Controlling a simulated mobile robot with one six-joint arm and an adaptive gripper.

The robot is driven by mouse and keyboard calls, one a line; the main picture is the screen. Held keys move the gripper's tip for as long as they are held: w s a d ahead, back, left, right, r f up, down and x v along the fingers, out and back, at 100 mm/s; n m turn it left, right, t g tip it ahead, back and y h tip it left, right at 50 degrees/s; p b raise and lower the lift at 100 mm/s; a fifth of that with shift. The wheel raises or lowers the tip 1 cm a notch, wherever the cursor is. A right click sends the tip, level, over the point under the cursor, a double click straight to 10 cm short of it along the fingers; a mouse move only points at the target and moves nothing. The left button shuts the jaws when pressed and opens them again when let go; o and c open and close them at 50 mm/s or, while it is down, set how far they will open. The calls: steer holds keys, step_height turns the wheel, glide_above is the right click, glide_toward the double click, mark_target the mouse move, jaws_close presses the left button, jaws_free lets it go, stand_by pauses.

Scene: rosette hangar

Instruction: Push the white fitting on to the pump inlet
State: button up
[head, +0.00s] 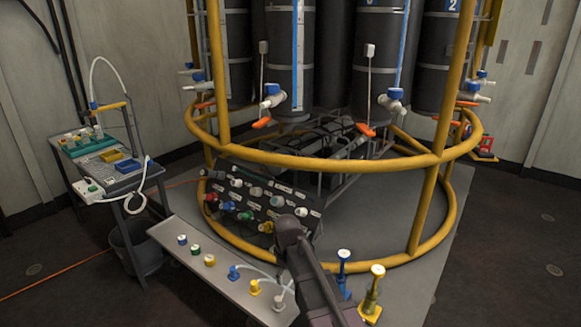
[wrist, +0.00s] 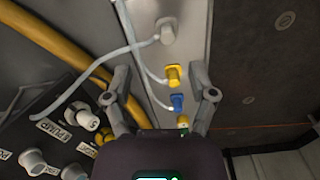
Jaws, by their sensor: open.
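In the wrist view the white fitting (wrist: 166,31) stands on a pale shelf, beyond my fingertips, with a pale tube attached. In the head view it is at the shelf's near end (head: 279,303). My gripper (wrist: 160,72) is open and empty, its fingers apart over the shelf around the line of the yellow fitting (wrist: 172,76). A black panel (wrist: 40,148) at lower left carries a label reading PUMP (wrist: 53,130) and several pale ports. The port beside that label (wrist: 88,120) may be the pump inlet; I cannot tell for sure. In the head view my arm covers part of the panel.
A blue fitting (wrist: 177,102) with a tube stands near the yellow one. A yellow ring rail (head: 330,162) surrounds the panel and tanks. Blue and yellow stands (head: 371,293) rise right of my arm. A side table (head: 112,160) is at left.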

steer(key=n+b, duration=0.1)
steer(key=b, duration=0.3)
glide_above(278, 298)
step_height(278, 298, down, 6)
steer(key=shift+s+r, duration=0.1)
step_height(278, 298, down, 9)
steer(key=b, duration=0.9)
stand_by(1.4)
jaws_close()
steer(key=shift+r, duration=0.25)
steer(key=shift+r+p, duration=2.5)
steer(key=shift+p, duration=0.1)
